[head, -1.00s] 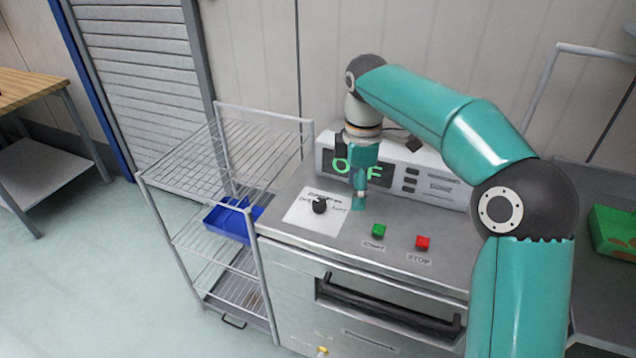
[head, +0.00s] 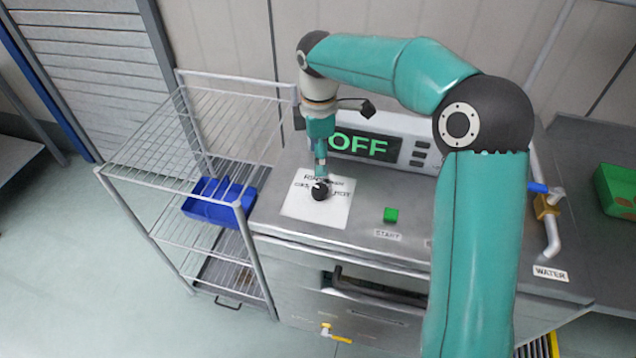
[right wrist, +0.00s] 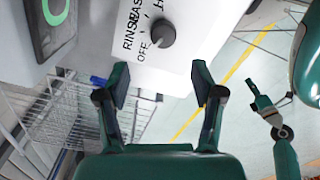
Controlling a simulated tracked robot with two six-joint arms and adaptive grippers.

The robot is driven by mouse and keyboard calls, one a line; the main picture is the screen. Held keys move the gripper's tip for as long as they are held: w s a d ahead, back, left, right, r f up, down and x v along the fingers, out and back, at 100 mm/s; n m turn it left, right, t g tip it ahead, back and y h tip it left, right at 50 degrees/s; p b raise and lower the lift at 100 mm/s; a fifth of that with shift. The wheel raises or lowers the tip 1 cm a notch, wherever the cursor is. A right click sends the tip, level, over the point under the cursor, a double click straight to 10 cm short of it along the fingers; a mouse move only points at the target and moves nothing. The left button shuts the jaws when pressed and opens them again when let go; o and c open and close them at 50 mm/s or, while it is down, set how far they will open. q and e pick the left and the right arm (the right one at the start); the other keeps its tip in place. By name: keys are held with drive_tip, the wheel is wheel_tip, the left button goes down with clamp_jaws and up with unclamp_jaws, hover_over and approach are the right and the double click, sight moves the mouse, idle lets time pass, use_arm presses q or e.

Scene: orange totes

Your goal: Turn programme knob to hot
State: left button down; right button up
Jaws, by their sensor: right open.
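The programme knob (head: 320,190) is a round dark knob on a white printed label (head: 303,210) on top of the steel machine. In the right wrist view the knob (right wrist: 160,33) has a pale mark on its lower left side, towards the word OFF. The word for hot cannot be read. My right gripper (head: 320,174) points down just above the knob in the head view. In the right wrist view its fingers (right wrist: 160,78) are open and empty, with the knob ahead of the gap. My left gripper (right wrist: 264,104) seems to show small at the right; its jaws are unclear.
A display (head: 362,146) behind the knob reads OFF in green. A green START button (head: 390,215) is to the right. A wire rack (head: 150,175) with a blue bin (head: 222,205) stands left. A water pipe with a valve (head: 546,205) is further right.

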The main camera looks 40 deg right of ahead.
sight(320, 188)
drive_tip(key=f, duration=0.8)
drive_tip(key=shift+s+f+p, duration=0.25)
drive_tip(key=shift+f+p, duration=0.15)
drive_tip(key=shift+s+f, duration=0.1)
drive_tip(key=shift+f, duration=0.2)
drive_tip(key=c, duration=1)
drive_tip(key=shift+d, duration=0.15)
drive_tip(key=shift+c, duration=0.7)
